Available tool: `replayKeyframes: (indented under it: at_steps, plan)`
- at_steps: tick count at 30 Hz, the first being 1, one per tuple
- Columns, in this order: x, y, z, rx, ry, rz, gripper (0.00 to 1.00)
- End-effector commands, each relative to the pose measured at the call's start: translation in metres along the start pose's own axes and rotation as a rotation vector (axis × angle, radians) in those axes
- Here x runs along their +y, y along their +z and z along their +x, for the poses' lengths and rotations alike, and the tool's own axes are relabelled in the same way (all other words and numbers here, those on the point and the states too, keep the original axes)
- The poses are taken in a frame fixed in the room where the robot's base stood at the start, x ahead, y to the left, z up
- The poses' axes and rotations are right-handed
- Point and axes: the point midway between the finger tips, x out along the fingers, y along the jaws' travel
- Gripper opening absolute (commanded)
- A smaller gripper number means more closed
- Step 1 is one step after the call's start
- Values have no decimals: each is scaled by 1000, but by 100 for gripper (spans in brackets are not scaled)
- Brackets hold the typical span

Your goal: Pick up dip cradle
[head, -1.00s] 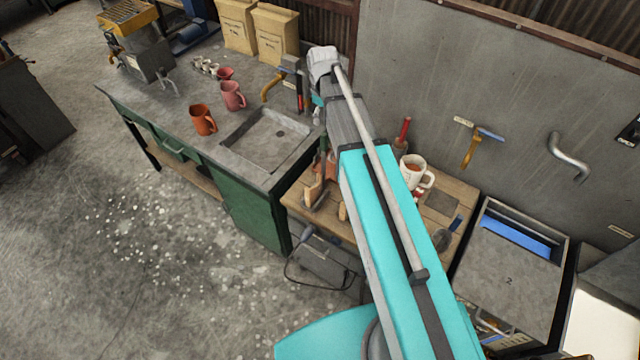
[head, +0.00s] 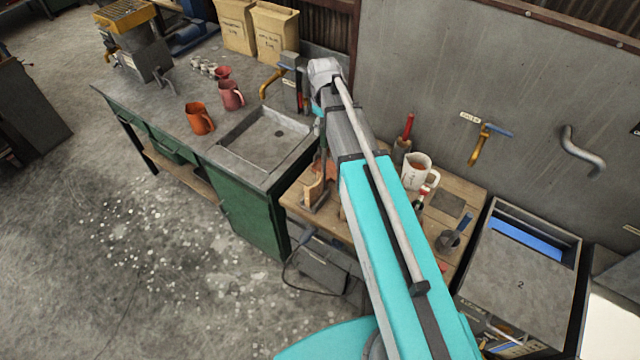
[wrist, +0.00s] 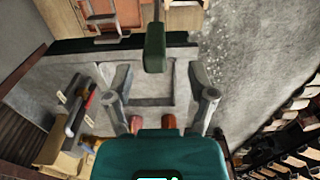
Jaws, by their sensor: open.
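I cannot tell for certain which thing is the dip cradle. A grey metal frame (wrist: 102,18) lies on the wooden table at the top left of the wrist view. A dark green block (wrist: 154,50) on a thin rod shows at the top middle of the wrist view, in front of the sink; I cannot tell what it is. My gripper (wrist: 161,98) is open, its two fingers wide apart over the sink, with nothing between them. In the head view my arm hides most of the gripper.
The sink (head: 245,150) is set in a grey bench. An orange mug (head: 199,118) and a pink mug (head: 230,95) stand left of it. A tap (head: 270,84) rises behind it. A white mug (head: 417,172) stands on the wooden table (head: 462,188).

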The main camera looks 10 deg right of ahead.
Motion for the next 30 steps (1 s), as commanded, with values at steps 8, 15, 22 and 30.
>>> replayKeyframes:
  at_steps: [8,15,22,30]
  plan:
    - [0,0,2,0,0,0,71]
    - [0,0,3,0,0,0,71]
    - [2,1,15,0,0,1,71]
    - [5,3,36,0,0,1,71]
